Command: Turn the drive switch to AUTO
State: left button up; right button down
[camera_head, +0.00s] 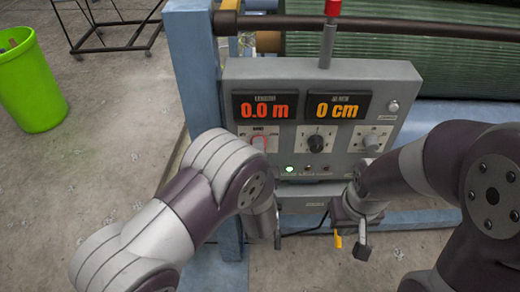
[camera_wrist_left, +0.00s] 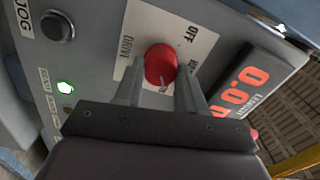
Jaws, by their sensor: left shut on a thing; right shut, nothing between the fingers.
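The drive switch is a red round knob (camera_wrist_left: 160,64) on a pale plate marked DRIVE and OFF, seen in the left wrist view. The rest of its lettering is partly hidden by the knob and a finger. My left gripper (camera_wrist_left: 160,88) is shut on the knob, one finger on each side. In the head view the switch plate (camera_head: 257,133) shows at the lower left of the grey control panel (camera_head: 310,77), with my left wrist in front covering much of it. My right gripper (camera_head: 343,212) is shut and empty, below the panel's right part.
The panel has red LENGTH (camera_head: 264,106) and orange (camera_head: 337,106) displays reading 0.0 m and 0 cm. Two other dials (camera_head: 317,142) sit to the right. A green lamp (camera_head: 289,169) is lit. A black JOG button (camera_wrist_left: 57,25) and a red-topped lever (camera_head: 328,40) also show.

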pick_arm(q)
jog(key=shift+f, duration=0.1)
pick_arm(e)
jog(key=shift+r, duration=0.1)
dwell(0.4)
pick_arm(q)
jog(key=o, duration=1.1)
jog(key=shift+c, duration=0.2)
